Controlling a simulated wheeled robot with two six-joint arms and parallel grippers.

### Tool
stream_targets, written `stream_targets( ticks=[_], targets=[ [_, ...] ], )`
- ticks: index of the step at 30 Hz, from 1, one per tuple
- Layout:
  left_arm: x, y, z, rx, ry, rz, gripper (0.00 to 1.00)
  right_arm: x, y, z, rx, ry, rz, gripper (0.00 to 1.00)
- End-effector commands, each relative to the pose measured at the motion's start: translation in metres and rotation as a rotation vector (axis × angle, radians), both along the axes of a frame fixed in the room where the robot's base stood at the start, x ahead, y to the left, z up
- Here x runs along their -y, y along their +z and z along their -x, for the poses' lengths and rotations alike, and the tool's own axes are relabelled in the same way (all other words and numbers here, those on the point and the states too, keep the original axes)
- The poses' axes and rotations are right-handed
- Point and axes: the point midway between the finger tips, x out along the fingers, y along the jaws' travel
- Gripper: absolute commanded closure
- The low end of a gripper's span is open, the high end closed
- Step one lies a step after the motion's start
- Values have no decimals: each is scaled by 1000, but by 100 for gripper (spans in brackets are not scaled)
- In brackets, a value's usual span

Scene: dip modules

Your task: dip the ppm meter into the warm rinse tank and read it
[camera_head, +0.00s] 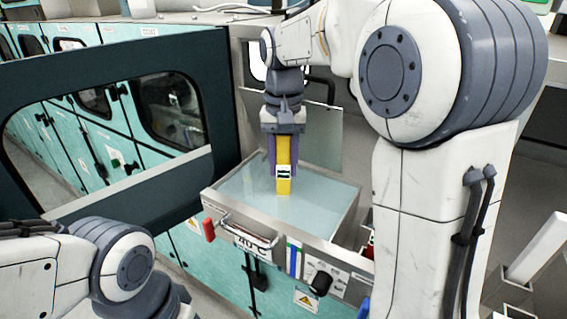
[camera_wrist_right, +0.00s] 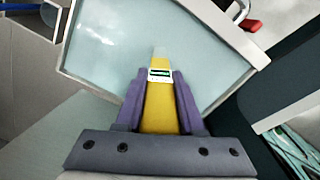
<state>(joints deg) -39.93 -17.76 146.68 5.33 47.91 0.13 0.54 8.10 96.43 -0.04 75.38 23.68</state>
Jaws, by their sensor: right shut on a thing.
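I cannot tell whether the tip is under the surface. The display digits are too small to read. My left gripper is not in view.
A red-handled part (camera_head: 208,230) sticks out at the tank's left front corner. A black knob (camera_head: 320,282) and a metal handle are on its front. A dark framed window panel (camera_head: 110,130) stands to the left. A clear panel (camera_head: 318,135) stands behind the tank.

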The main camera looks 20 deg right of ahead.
Motion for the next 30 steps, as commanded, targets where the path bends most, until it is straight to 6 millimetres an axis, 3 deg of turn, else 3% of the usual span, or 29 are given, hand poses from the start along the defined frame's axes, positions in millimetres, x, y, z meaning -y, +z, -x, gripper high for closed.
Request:
stream_targets(
  ticks=[7, 30],
  targets=[
    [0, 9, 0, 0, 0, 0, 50, 0, 9, 0, 1, 0, 0, 100],
    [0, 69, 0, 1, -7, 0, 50, 0, 72, 0, 1, 0, 0, 100]
  ],
)
